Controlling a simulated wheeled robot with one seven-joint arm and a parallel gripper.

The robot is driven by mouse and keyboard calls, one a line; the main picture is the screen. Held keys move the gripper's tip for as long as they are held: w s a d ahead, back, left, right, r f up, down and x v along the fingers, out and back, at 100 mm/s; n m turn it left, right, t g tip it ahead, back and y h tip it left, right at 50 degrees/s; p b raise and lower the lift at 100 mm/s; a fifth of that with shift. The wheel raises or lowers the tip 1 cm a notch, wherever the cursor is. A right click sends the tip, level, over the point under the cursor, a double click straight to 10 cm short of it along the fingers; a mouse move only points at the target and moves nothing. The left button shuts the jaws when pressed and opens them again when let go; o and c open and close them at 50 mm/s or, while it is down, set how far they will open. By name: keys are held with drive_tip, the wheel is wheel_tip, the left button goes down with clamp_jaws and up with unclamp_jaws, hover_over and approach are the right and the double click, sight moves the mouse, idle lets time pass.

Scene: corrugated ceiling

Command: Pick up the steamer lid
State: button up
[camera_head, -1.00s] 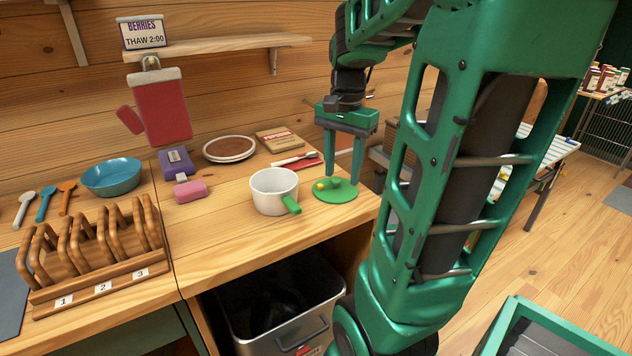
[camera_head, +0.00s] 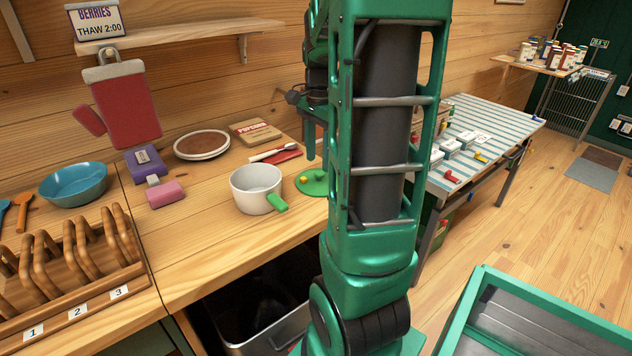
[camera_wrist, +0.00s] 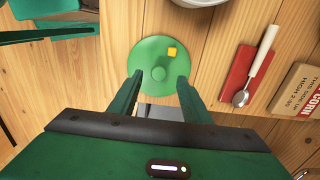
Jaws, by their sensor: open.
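The steamer lid appears as a green disc (camera_head: 309,186) with a round knob on the wooden counter, beside a white pot. My arm hides its right part in the head view. In the wrist view the lid (camera_wrist: 146,53) is whole, with its green knob near the middle and a small yellow block (camera_wrist: 172,51) on it. My gripper (camera_wrist: 159,80) is open and empty, its fingers apart on either side of the knob as seen from the wrist. In the head view, one finger shows above the lid, not touching it; the other is hidden.
The white pot (camera_head: 256,186) with a green handle stands left of the lid. A spoon on a red rest (camera_wrist: 247,70) and a popcorn box (camera_wrist: 304,93) lie nearby. A wooden rack (camera_head: 60,265) is at front left; a bin (camera_head: 262,330) sits below the counter.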

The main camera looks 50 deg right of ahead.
sight(319, 171)
drive_tip(key=shift+f, duration=1.85)
clamp_jaws()
drive_tip(key=shift+r, duration=0.1)
